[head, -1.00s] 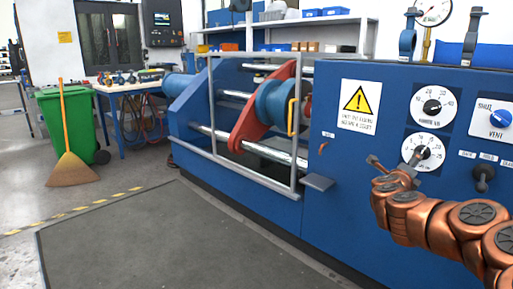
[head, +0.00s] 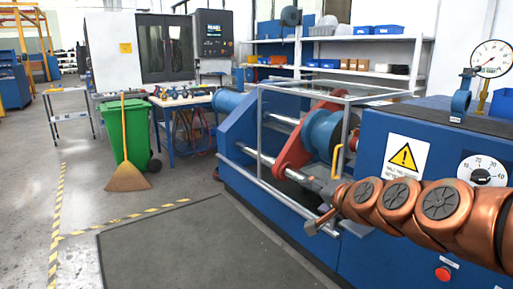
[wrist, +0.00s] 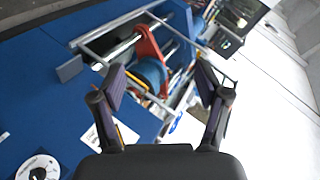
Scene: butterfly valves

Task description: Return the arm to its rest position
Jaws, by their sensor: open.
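My copper-coloured arm (head: 443,209) reaches in from the right edge of the head view, in front of the blue machine. My gripper (head: 317,222) is at its left end, in front of the machine's guard rail. In the wrist view my gripper (wrist: 160,85) shows two dark fingers spread wide apart with nothing between them. The blue machine (head: 362,250) has a red arm and blue drum (head: 322,133) inside a grey guard frame (head: 262,130). The wrist view is tilted, and the red part (wrist: 150,50) shows beyond the fingers.
A yellow warning sign (head: 405,158), a white dial (head: 484,175) and a gauge (head: 491,58) are on the machine's right part. A green bin (head: 123,133) and a broom (head: 127,175) stand at left. The grey floor mat (head: 190,250) is clear.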

